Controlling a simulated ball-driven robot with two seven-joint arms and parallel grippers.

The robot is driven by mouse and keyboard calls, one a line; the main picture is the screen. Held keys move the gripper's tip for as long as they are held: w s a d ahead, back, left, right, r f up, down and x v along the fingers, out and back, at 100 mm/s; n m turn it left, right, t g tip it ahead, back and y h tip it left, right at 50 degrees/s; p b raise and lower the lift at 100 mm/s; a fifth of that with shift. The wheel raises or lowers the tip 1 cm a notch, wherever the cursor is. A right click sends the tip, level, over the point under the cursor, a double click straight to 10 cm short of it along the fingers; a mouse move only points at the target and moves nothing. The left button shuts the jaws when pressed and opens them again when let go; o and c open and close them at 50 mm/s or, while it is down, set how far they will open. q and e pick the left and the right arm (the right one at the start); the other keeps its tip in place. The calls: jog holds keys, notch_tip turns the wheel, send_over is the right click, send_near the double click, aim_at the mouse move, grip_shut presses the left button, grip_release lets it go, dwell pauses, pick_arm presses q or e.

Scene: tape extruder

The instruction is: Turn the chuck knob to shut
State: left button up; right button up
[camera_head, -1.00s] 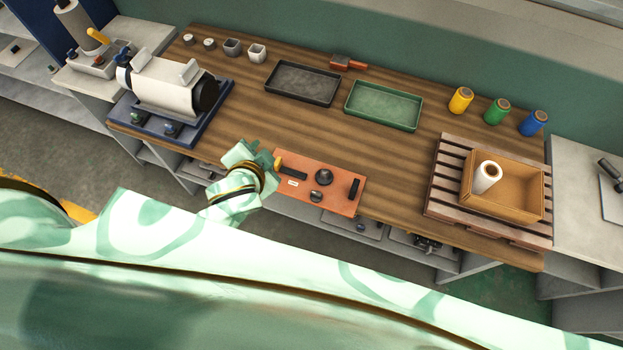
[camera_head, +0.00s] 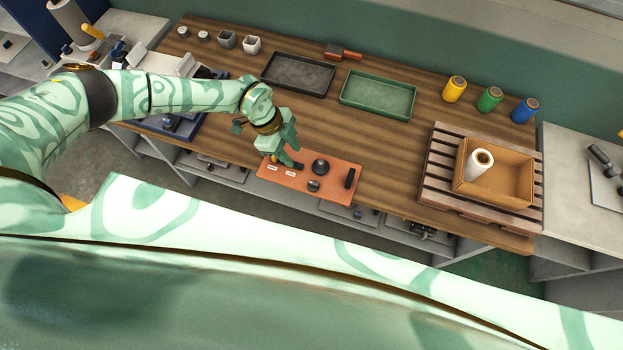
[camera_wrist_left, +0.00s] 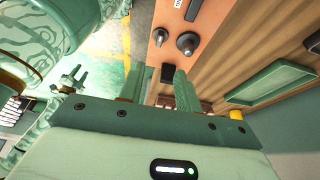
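An orange panel (camera_head: 335,190) lies at the table's front edge. It carries a large round black knob (camera_head: 320,167), a smaller black knob (camera_head: 313,186), a black bar (camera_head: 349,178) and a dark lever (camera_head: 291,162). I cannot tell which is the chuck knob. My left gripper (camera_head: 279,153) is over the panel's left end, hiding part of the lever. In the left wrist view its fingers (camera_wrist_left: 158,76) are apart, with a black block (camera_wrist_left: 168,73) seen between them. I cannot tell contact. My right gripper (camera_wrist_left: 72,80) shows in the left wrist view, fingers apart.
A black tray (camera_head: 298,74) and a green tray (camera_head: 378,95) lie behind. A slatted pallet (camera_head: 440,165) with a box (camera_head: 510,180) holding a white roll (camera_head: 479,162) is at right. Yellow, green and blue spools stand at the back. My left arm partly hides the machine at left.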

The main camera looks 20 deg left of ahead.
pick_arm(q)
jog(key=b+x, duration=0.5)
jog(key=x, duration=0.9)
jog(key=shift+d+f, duration=0.25)
jog(key=shift+d, duration=0.05)
grip_shut()
